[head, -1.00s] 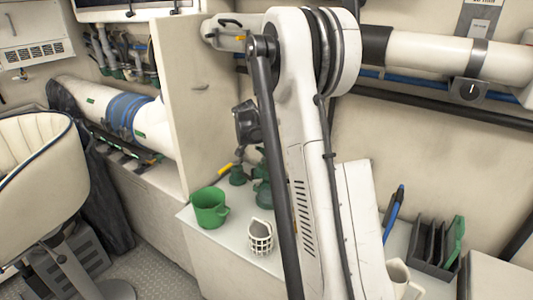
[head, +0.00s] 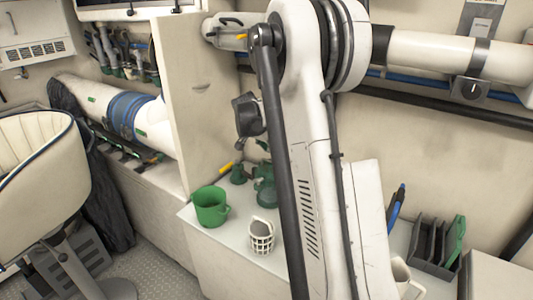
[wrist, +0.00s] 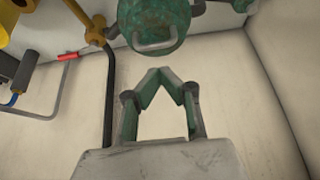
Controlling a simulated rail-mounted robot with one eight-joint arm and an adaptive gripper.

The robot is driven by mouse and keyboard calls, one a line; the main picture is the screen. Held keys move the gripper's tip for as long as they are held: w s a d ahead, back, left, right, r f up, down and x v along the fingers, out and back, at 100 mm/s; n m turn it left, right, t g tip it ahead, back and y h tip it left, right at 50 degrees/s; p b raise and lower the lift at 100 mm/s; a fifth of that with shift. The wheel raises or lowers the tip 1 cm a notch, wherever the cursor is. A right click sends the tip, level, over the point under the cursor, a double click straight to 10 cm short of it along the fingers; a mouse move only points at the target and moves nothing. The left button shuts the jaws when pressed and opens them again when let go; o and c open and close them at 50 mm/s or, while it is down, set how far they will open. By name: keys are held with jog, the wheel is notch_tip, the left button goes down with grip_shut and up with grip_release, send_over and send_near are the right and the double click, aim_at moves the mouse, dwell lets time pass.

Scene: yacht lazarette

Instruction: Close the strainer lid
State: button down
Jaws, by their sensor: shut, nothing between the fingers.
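The green strainer (head: 264,190) stands at the back of the white counter, partly hidden behind my arm in the head view. In the wrist view, a worn green round part with a pale handle (wrist: 158,26) is at the top edge, cut off by the frame. I take it for part of the strainer, but cannot tell whether it is the lid or how far the lid is open. My gripper (wrist: 163,73) is shut and empty, its fingertips below the green part in the picture and apart from it. The fingers are not clear in the head view.
A yellow-handled valve (head: 226,169) is beside the strainer. A tall cream panel (head: 193,110) bounds the left. A dark rack (head: 436,243) stands to the right.

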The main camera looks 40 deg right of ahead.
jog(key=v, duration=0.9)
jog(key=shift+a+r, duration=0.15)
jog(key=shift+a, duration=0.4)
jog(key=shift+s, duration=0.15)
